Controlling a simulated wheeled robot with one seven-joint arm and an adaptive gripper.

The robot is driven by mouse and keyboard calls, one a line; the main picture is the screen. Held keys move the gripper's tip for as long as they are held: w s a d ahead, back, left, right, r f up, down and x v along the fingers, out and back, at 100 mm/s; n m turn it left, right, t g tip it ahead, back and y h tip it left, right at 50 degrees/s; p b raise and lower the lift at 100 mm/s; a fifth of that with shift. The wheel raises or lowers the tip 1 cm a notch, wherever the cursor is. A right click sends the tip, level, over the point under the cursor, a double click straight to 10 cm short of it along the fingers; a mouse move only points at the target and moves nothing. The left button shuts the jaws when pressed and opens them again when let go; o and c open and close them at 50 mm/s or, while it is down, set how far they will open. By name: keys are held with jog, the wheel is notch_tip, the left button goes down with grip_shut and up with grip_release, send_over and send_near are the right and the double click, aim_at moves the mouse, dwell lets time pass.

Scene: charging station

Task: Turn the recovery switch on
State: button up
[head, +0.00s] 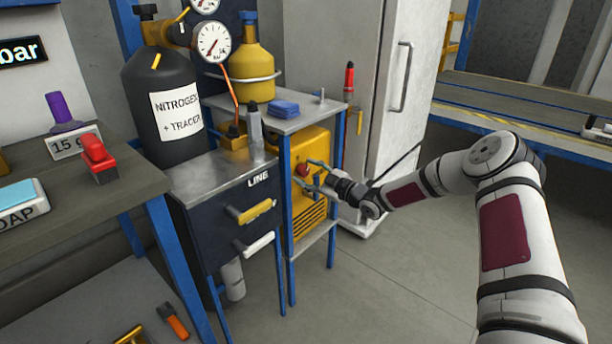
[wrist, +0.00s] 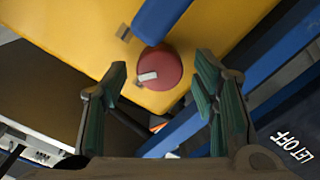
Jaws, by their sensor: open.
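The recovery switch is a round red knob with a pale bar across it. It sits on the front of a yellow recovery unit (head: 316,146). In the wrist view the red knob (wrist: 160,68) is near the middle, with its pale bar (wrist: 147,76) lying slightly tilted on its left part. In the head view the knob (head: 303,169) is partly between my fingers. My gripper (head: 316,172) is open, and its green-padded fingers (wrist: 162,80) stand left and right of the knob. I cannot tell from the wrist view whether either finger touches it.
A blue frame (head: 285,200) surrounds the yellow unit; one blue bar crosses close above the knob in the wrist view. Bare floor (head: 370,290) lies in front.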

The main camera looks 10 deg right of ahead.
jog(key=shift+w+a, duration=0.25)
jog(key=shift+w, duration=0.1)
jog(key=c, duration=1.2)
jog(key=shift+o, duration=0.2)
jog(key=m, duration=0.4)
jog(key=shift+m+b, duration=0.35)
jog(key=shift+m, duration=0.05)
jog(key=m, duration=0.5)
jog(key=shift+w+d, duration=0.1)
jog(key=shift+d, duration=0.05)
jog(key=shift+m, duration=0.4)
